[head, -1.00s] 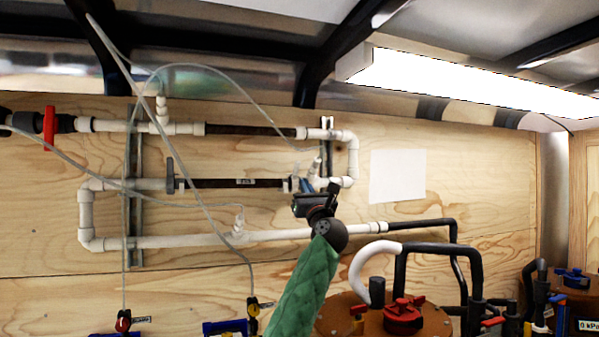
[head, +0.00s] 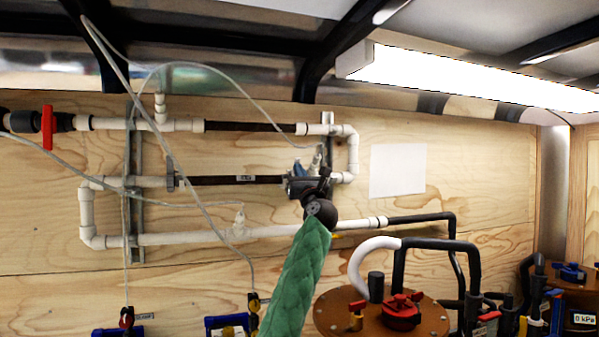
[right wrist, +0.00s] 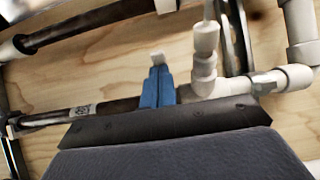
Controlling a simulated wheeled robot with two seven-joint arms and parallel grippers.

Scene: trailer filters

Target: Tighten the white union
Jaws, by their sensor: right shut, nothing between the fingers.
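White pipework (head: 185,238) runs along the wooden wall in the head view. A dark filter tube (head: 235,180) forms part of its middle run, with a grey ring-shaped fitting (head: 171,172) at its left end. My right gripper (head: 301,170) is at that tube's right end, shut and empty. In the right wrist view its blue fingers (right wrist: 157,86) stand in front of the joint between the dark tube (right wrist: 100,108) and a white tee (right wrist: 205,85). The fingers and gripper body hide much of this joint. I cannot clearly make out the white union or tell contact. My left gripper is out of view.
Thin clear tubing (head: 165,150) hangs across the left pipes. A red valve handle (head: 47,127) is at far left. A brown tank lid (head: 430,316) with a red knob and bent pipes stands below right. A white sheet (head: 397,171) is on the wall.

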